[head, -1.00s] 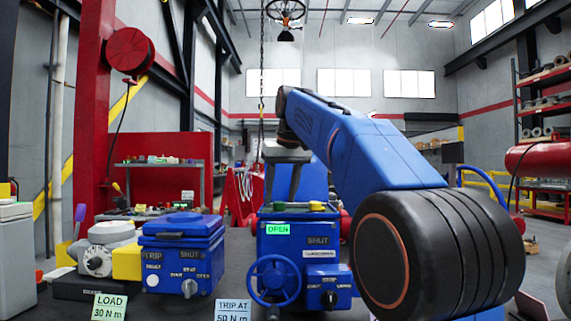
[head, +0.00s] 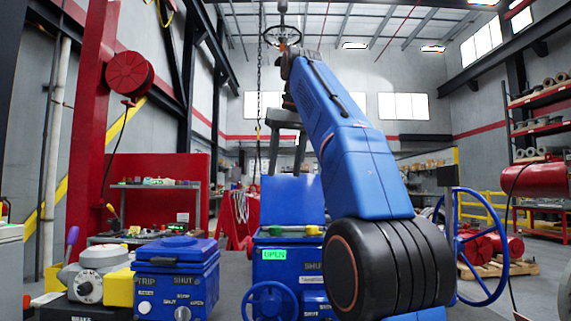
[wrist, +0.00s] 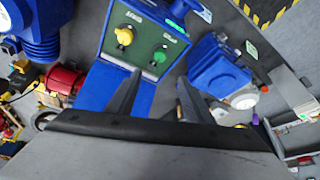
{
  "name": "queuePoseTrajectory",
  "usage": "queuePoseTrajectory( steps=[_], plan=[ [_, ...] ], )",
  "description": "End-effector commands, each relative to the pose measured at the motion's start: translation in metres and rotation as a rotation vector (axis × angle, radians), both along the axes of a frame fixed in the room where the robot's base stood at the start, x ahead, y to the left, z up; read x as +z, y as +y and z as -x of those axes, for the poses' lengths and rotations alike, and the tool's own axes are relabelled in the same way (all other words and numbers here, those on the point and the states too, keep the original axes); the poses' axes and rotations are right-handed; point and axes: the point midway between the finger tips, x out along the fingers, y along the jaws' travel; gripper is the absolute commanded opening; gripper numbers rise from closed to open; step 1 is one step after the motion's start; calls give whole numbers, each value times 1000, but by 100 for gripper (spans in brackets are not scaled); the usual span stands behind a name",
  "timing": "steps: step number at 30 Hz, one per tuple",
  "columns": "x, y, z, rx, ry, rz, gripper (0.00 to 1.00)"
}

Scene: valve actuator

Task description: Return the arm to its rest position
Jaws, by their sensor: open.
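My arm (head: 355,160) is blue with a large black joint at its base, and it rises up and away from me over the bench. My gripper (head: 279,168) hangs fingers-down at the arm's far end, above and behind the blue valve actuator (head: 262,278). In the wrist view my gripper (wrist: 159,78) has its two dark fingers spread apart with nothing between them. The actuator has a green OPEN display (head: 275,254) and a blue handwheel (head: 270,302). Its top panel shows a yellow knob (wrist: 124,35) and a green knob (wrist: 160,55).
Left of the actuator stand a blue switch box (head: 176,268) and a grey dial unit (head: 92,276). A large blue wheel (head: 493,252) stands at the right. A chain (head: 261,100) hangs near the arm's tip. The air above the bench is mostly open.

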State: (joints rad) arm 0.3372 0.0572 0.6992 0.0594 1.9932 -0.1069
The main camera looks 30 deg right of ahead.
Motion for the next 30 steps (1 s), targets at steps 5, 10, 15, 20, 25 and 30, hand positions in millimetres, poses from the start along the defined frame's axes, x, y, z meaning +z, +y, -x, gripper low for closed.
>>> queuePoseTrajectory(
  steps=[5, 10, 15, 20, 25, 30],
  plan=[
    [4, 0, 2, 0, -1, 0, 47],
    [5, 0, 2, 0, -1, 0, 47],
    [5, 0, 2, 0, -1, 0, 47],
    [5, 0, 2, 0, -1, 0, 47],
    [1, 4, 4, 4, -1, 0, 47],
    [-19, 17, 8, 16, -1, -4, 47]
  ],
)
